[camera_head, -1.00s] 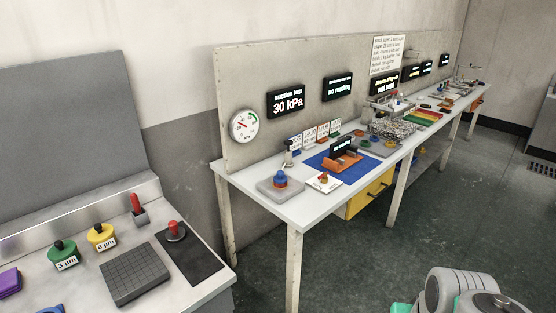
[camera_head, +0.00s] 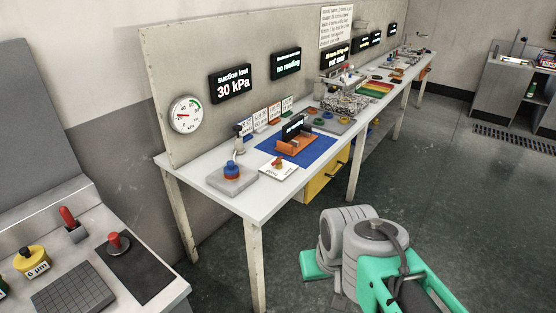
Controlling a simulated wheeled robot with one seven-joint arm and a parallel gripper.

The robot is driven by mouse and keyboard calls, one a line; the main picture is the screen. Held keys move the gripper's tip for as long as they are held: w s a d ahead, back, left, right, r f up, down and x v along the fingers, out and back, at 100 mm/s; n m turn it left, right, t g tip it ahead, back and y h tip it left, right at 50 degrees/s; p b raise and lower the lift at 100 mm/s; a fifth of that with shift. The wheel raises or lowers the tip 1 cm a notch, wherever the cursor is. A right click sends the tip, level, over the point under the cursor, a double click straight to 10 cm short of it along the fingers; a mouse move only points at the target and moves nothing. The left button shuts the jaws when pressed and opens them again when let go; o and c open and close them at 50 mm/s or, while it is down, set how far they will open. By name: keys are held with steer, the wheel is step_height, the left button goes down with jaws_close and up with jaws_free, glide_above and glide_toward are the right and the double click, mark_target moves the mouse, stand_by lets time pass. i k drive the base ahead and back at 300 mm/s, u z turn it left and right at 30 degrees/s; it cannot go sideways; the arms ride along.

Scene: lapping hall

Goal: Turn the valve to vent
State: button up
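A small white plate (camera_head: 278,170) with a red-orange handle (camera_head: 279,162) lies near the front of the long bench; it looks like the valve, but its lettering is too small to read. Left of it, a grey block (camera_head: 232,180) carries a blue and orange round piece (camera_head: 232,169). A round gauge (camera_head: 186,114) hangs on the back panel beside a display (camera_head: 231,83) reading "suction lost 30 kPa". My grey and green arm shows at the lower right, apart from the bench. My gripper cannot be made out.
The long bench (camera_head: 258,203) holds a blue mat (camera_head: 313,152) with an orange fixture (camera_head: 293,142). Open floor (camera_head: 440,200) lies right of the long bench.

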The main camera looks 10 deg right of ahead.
mark_target(278, 160)
steer(key=i, duration=1.55)
steer(key=u, duration=0.4)
